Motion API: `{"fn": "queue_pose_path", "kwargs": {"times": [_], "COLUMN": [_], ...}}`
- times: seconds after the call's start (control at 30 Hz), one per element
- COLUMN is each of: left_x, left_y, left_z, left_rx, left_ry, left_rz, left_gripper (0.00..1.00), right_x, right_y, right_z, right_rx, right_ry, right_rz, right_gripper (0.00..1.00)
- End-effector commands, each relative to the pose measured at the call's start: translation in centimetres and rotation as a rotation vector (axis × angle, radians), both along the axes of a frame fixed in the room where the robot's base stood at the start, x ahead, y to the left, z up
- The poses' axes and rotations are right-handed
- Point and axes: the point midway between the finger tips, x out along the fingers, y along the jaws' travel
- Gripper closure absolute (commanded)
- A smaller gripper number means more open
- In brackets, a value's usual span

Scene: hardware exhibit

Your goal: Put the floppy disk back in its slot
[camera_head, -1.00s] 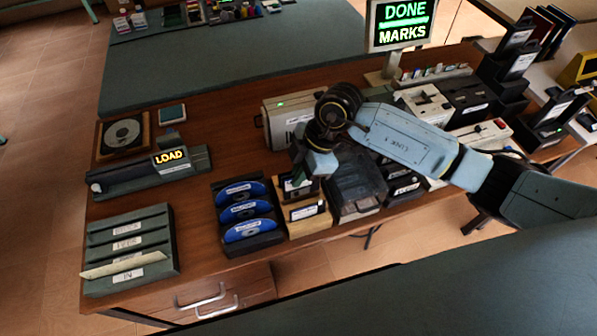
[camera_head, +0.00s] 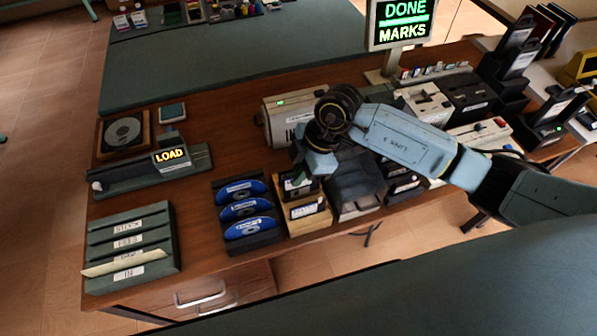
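A wooden holder (camera_head: 316,228) stands near the front edge of the brown table. Dark floppy disks sit in it one behind another: a front floppy disk (camera_head: 306,209) with a pale label and a rear floppy disk (camera_head: 297,188) behind it. My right gripper (camera_head: 300,177) points down just above the rear disk, at the back of the holder. Its fingers are small and partly hidden by the wrist, so I cannot tell whether they are shut on the rear disk. My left gripper is out of view.
A rack of blue discs (camera_head: 245,208) stands close on the left of the holder, and a dark box (camera_head: 357,190) close on the right. A pale drive unit (camera_head: 282,122) is behind. A lit DONE MARKS sign (camera_head: 403,20) stands at the back. Bare wood lies left of the drive.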

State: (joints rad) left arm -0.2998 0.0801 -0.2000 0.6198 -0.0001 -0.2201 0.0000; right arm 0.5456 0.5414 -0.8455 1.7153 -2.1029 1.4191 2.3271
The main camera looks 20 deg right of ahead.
Motion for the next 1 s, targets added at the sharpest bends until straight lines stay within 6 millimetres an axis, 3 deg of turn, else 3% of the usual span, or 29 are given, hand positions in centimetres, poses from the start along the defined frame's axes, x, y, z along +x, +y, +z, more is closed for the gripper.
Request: {"fn": "queue_pose_path", "kwargs": {"times": [1.0], "left_x": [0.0], "left_y": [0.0], "left_z": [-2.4], "left_rx": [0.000], "left_ry": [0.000], "left_rz": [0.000], "left_gripper": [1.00], "right_x": [0.0], "right_y": [0.0], "right_z": [-4.7], "right_rx": [0.000], "right_ry": [0.001], "right_rz": [0.000], "right_gripper": [1.00]}}
